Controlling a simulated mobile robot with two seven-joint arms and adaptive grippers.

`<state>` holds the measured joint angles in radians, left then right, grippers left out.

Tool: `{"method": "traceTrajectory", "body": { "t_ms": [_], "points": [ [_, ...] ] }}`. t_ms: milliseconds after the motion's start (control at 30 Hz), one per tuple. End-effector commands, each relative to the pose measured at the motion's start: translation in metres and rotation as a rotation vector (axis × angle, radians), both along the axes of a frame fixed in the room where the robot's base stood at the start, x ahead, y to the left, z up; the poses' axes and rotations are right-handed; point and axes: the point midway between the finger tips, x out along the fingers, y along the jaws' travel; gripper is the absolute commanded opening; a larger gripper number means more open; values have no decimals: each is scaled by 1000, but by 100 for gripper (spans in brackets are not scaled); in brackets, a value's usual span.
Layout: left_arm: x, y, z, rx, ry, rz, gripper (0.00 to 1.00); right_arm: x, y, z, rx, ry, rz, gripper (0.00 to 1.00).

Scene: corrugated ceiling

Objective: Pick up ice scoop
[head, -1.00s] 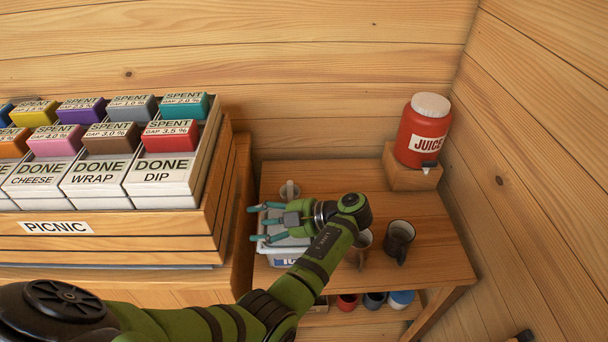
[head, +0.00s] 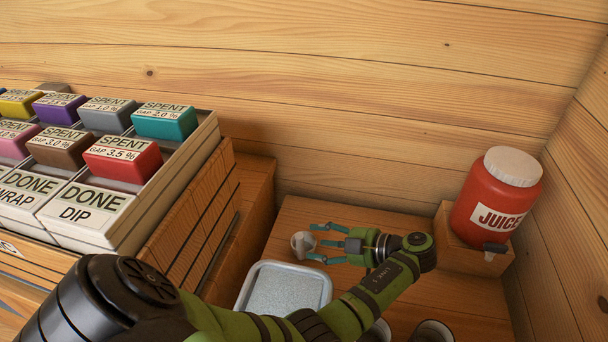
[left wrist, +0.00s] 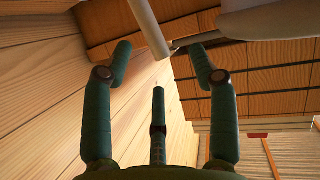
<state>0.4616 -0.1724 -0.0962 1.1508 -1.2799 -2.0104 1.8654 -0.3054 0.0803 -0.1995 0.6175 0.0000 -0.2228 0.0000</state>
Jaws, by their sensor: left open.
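A small pale thing, apparently the ice scoop (head: 301,243), is on the wooden table just behind the ice bin (head: 290,266). In the left wrist view a white round handle (left wrist: 148,28) points in between my fingers, and a white rounded body shows at the top right. In the left wrist view the open fingers (left wrist: 158,58) stand apart on both sides of the handle's end. I cannot tell whether any finger touches it. My right gripper is not in view.
A red juice jug (head: 496,198) stands on a wooden block at the right. Dark mugs (head: 433,332) are partly cut off at the bottom edge. Wooden walls close off the back and right.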

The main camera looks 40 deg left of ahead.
Motion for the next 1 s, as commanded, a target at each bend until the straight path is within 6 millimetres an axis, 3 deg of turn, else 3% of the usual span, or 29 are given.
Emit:
{"method": "traceTrajectory", "body": {
  "t_ms": [167,533,867,1000],
  "points": [
    [-3,14,-7,4,0,0,59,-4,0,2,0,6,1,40],
    [-12,57,-26,2,2,0,59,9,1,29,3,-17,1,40],
    [-14,63,-32,0,-1,0,59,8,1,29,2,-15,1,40],
    [-14,63,-32,0,-1,0,3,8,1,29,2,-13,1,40]
  ]
}}
